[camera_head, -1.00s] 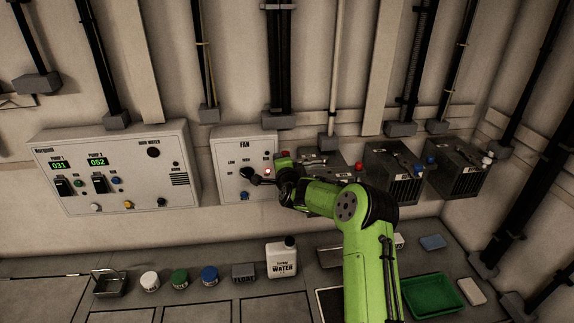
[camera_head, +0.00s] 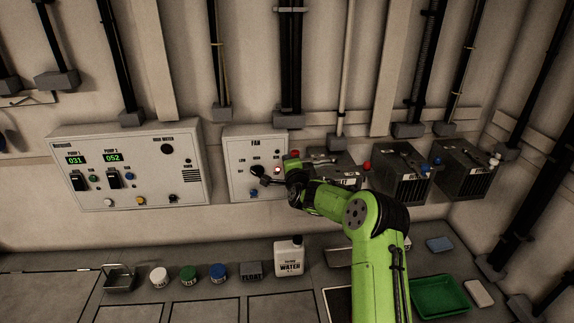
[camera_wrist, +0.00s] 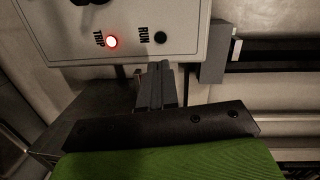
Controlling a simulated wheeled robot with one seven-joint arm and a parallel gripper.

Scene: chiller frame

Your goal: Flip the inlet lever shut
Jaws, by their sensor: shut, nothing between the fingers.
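My gripper (camera_head: 272,182) is at the lower part of the white fan panel (camera_head: 241,150), its fingers small and dark in the head view. In the wrist view the fingers (camera_wrist: 158,72) are shut and empty, just off the panel's edge beside the RUN spot (camera_wrist: 160,38) and the lit red TRIP lamp (camera_wrist: 112,42). To the right, dark boxes stand along the wall; the nearest (camera_head: 345,181) carries a grey handle (camera_head: 325,160) and a label partly hidden by my arm. I cannot tell which part is the inlet lever.
A pump panel (camera_head: 145,160) is on the left. Another dark box (camera_head: 408,186) and a far one (camera_head: 466,178) stand right.

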